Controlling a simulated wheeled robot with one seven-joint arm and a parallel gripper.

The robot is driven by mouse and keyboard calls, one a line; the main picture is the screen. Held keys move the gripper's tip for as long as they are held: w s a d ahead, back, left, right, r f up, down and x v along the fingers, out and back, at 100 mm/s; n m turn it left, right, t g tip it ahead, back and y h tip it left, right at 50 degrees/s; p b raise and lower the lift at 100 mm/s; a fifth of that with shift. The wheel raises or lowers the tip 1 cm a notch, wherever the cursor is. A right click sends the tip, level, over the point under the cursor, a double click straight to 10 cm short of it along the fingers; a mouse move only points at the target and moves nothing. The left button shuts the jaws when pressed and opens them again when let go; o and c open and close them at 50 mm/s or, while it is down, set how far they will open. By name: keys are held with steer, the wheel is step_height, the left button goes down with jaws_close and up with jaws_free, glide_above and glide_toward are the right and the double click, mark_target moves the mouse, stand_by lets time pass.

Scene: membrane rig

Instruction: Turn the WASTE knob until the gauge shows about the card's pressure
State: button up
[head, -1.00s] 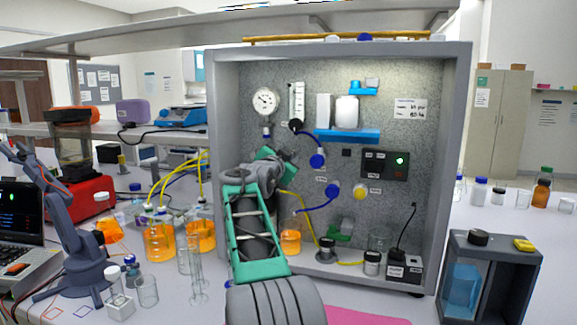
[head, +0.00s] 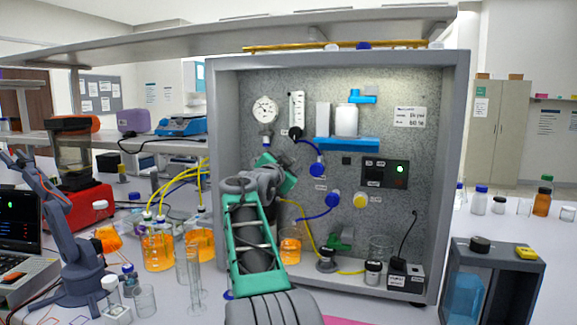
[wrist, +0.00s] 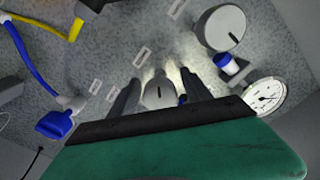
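In the wrist view a grey knob (wrist: 159,94) with a dark pointer line sits between the two dark fingers of my gripper (wrist: 163,80). The fingers are apart, with gaps visible on both sides of the knob. The knob labels are too small to read, so I cannot confirm it is WASTE. The round white gauge (wrist: 266,97) is at the right of the wrist view. The gauge (head: 264,109) is also at the panel's upper left in the head view; its reading is unclear. The card (head: 409,116) is at the panel's upper right. In the head view my arm hides the knob.
A larger grey knob (wrist: 219,29) stands near the gripper. Tubing (head: 318,212) crosses below. Orange-filled flasks (head: 158,253) stand left of the cabinet.

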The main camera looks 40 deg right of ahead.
steer(key=shift+a, duration=0.1)
steer(key=b+v, duration=0.2)
steer(key=v, duration=0.5)
steer(key=shift+s+a, duration=0.2)
steer(key=shift+a, duration=0.1)
stand_by(2.6)
